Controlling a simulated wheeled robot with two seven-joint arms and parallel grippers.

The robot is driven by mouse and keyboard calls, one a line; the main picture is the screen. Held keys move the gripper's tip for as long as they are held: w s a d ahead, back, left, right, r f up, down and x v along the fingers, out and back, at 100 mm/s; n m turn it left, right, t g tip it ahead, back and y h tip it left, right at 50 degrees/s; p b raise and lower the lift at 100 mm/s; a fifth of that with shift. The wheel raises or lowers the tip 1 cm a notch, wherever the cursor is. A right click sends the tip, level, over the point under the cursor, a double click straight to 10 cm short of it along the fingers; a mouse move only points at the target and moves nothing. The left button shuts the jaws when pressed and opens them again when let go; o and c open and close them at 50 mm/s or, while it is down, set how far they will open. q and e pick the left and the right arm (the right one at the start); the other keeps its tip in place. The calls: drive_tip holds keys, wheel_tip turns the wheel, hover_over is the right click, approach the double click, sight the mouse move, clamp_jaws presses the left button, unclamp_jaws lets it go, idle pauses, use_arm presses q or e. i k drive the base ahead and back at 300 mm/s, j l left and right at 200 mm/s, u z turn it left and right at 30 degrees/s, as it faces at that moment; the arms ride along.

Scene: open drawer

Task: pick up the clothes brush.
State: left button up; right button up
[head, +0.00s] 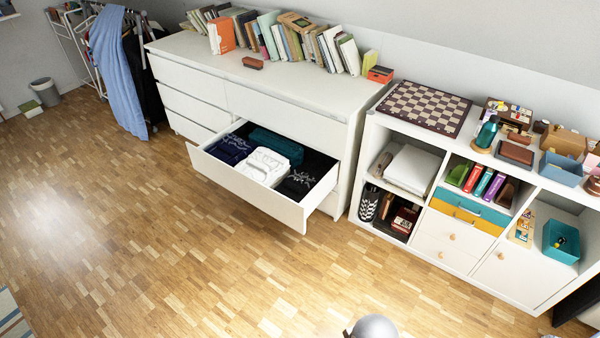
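A small reddish-brown oblong item (252,63) lies on top of the white dresser (345,98), in front of the row of books. It looks like the clothes brush, but it is too small to be sure. One dresser drawer (255,200) is pulled open and holds folded clothes: dark blue, teal, white (263,165) and black. Neither of my grippers shows in the head view.
Books (290,40) line the dresser's back edge. A white shelf unit (365,126) at right carries a chessboard (423,107), a green bottle (487,131) and boxes. A clothes rack with a blue garment (115,65) stands at left. The wooden floor (130,230) in front is clear.

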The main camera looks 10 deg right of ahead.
sight(248, 61)
drive_tip(key=i+l, duration=0.1)
drive_tip(key=i, duration=2.65)
